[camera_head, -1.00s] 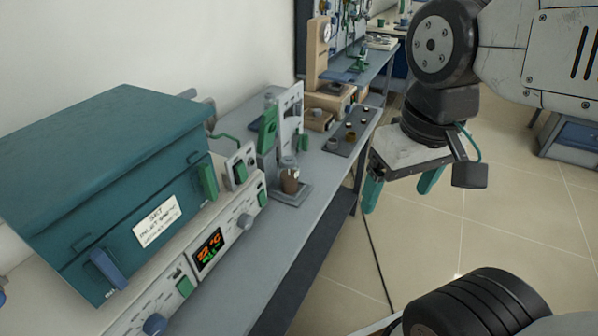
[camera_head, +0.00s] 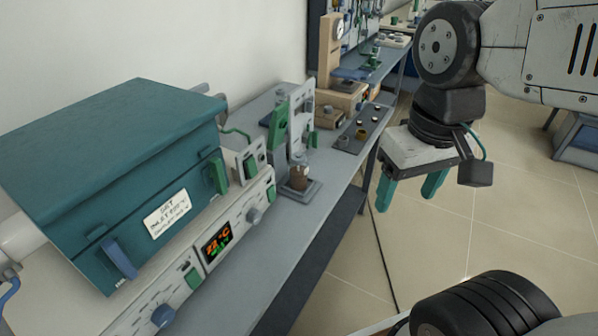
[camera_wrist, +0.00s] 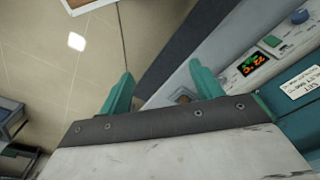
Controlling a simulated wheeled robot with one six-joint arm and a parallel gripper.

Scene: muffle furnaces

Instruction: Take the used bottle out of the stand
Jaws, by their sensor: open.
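A small bottle with brown contents (camera_head: 301,176) stands upright in a grey stand (camera_head: 312,190) on the bench in the head view. The stand has a square base and an upright behind the bottle. My gripper (camera_head: 408,196) hangs open and empty over the floor, to the right of the bench edge and apart from the bottle. In the wrist view my green fingers (camera_wrist: 163,88) are spread apart with nothing between them. A small brown spot shows beside the right finger there, partly hidden by it; I cannot tell for certain that it is the bottle.
A teal muffle furnace (camera_head: 110,180) with a lit display (camera_head: 217,245) fills the left of the bench (camera_head: 262,262). A dark tray with small pots (camera_head: 362,134) lies beyond the stand. Open tiled floor (camera_head: 480,240) lies right of the bench.

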